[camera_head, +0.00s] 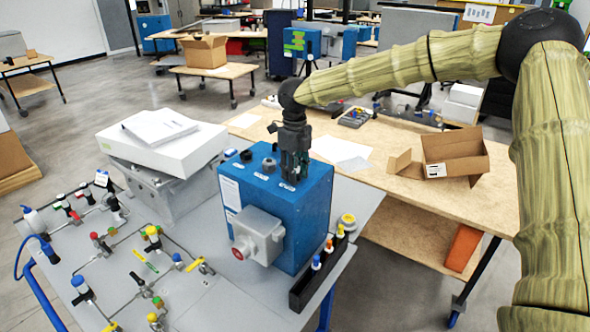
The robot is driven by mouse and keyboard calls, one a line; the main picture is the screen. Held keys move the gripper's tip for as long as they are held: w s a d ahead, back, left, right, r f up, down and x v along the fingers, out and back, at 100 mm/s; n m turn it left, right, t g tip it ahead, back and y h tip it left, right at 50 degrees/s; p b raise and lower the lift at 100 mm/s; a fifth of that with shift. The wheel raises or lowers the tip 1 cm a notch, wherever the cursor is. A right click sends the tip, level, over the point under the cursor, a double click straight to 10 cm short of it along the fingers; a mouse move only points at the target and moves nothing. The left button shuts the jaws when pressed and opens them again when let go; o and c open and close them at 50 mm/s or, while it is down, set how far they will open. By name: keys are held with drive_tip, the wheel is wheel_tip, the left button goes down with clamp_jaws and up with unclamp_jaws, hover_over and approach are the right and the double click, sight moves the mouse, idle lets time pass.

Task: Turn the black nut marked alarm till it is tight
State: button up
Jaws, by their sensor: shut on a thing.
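The blue analyser box (312,205) stands on the grey bench panel. Its top carries a row of dark fittings with small white labels, too small to read. My gripper (291,177) points straight down over the right end of the row. Its fingers are shut around the nut there, which they almost fully hide. I cannot read whether that nut's label says alarm.
A grey housing with a red knob (257,237) sticks out from the box's front. A black rack of small bottles (318,272) stands at its right. A white case (163,143) is close on the left. A wooden table with an open carton (455,158) is behind right.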

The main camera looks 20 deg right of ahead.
drive_tip(key=m, duration=0.5)
drive_tip(key=shift+m+p, duration=0.3)
drive_tip(key=m, duration=1.1)
drive_tip(key=m+b, duration=0.1)
drive_tip(key=m, duration=0.4)
drive_tip(key=shift+r, duration=0.1)
drive_tip(key=o, duration=0.9)
drive_tip(key=shift+o, duration=0.2)
